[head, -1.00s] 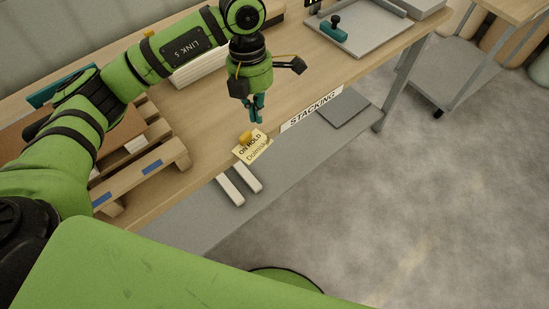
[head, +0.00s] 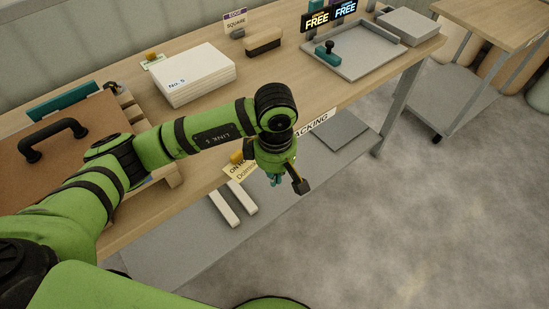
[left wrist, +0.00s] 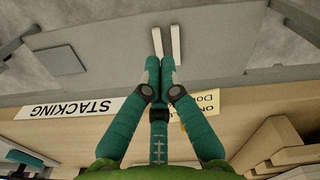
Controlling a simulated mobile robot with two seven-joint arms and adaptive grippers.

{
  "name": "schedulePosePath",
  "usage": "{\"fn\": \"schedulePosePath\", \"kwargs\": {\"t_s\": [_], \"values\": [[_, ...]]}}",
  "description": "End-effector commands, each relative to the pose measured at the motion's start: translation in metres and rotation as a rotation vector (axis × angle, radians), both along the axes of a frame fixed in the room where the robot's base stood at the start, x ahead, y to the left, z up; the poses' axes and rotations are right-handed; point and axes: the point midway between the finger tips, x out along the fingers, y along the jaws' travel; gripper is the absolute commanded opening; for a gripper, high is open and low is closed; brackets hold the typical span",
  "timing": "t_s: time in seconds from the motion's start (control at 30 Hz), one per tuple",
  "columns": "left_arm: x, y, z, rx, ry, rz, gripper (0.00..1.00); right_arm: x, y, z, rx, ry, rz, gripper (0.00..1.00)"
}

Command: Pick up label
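The label is a pale yellow card reading "ON HOLD" (head: 233,173) with an orange piece (head: 236,157) at its top. It sits at the table's front edge, left of the "STACKING" sign. In the head view my left gripper (head: 274,181) hangs just right of and in front of it, hiding part of it. In the left wrist view the label (left wrist: 207,104) shows partly behind the right finger. The teal fingers (left wrist: 160,68) converge with tips nearly together and nothing seen between them. The label is apart from the fingertips. My right gripper is not in view.
The "STACKING" sign (head: 316,121) is on the front edge. A brown case (head: 45,158) lies at left, over a wooden pallet. A white stack (head: 195,77) and a grey tray (head: 368,58) stand farther back. Two white bars (head: 223,208) lie below the edge.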

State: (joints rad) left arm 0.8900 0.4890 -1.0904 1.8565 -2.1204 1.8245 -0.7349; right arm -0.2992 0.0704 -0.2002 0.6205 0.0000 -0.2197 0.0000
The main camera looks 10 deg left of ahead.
Motion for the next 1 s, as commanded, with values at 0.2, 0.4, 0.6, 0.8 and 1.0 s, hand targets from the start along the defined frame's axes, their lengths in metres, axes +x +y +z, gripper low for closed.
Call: {"fn": "schedulePosePath", "kwargs": {"t_s": [0.2, 0.4, 0.6, 0.8, 1.0], "values": [[0.006, 0.019, -0.018, 0.001, 0.001, 0.007, 0.00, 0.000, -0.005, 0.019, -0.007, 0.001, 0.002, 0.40], [0.012, 0.035, -0.020, -0.001, -0.001, 0.003, 0.00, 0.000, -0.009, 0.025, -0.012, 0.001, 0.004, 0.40], [0.013, 0.038, -0.021, -0.001, -0.001, 0.001, 0.00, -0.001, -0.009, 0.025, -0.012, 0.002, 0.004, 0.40], [0.013, 0.038, -0.021, -0.001, -0.001, 0.002, 0.00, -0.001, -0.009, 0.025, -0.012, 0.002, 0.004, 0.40], [0.017, 0.050, -0.025, 0.001, -0.004, 0.003, 0.00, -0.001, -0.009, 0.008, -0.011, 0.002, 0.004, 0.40]]}}
